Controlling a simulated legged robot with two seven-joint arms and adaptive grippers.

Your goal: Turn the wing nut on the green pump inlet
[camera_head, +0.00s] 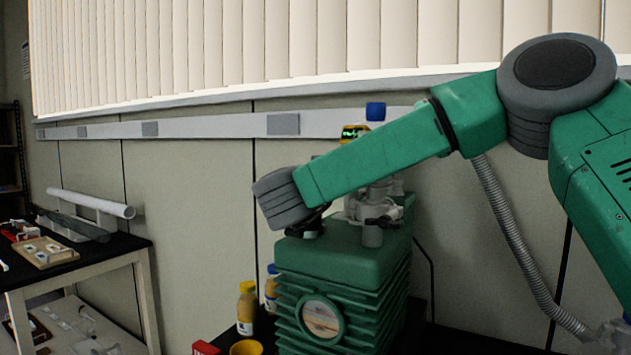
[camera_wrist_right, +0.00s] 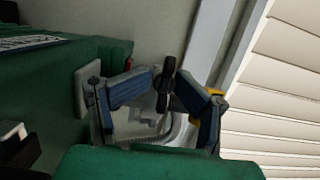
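The green pump (camera_head: 345,262) with a ribbed body stands on a dark bench in the head view. Its metal inlet (camera_head: 373,232) with a clamp rises from the top. A small dark wing nut (camera_head: 378,220) shows at this clamp. My right arm reaches in from the right over the pump, and its gripper is mostly hidden by the wrist there. In the right wrist view my right gripper (camera_wrist_right: 163,92) has its blue-grey fingers spread. The dark wing nut (camera_wrist_right: 168,80) appears between them; contact cannot be told. My left gripper is not in view.
Yellow bottles (camera_head: 246,308) and a yellow cup (camera_head: 246,348) stand left of the pump. A grey corrugated hose (camera_head: 515,235) hangs at the right. A side table (camera_head: 85,262) with tools is at the left.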

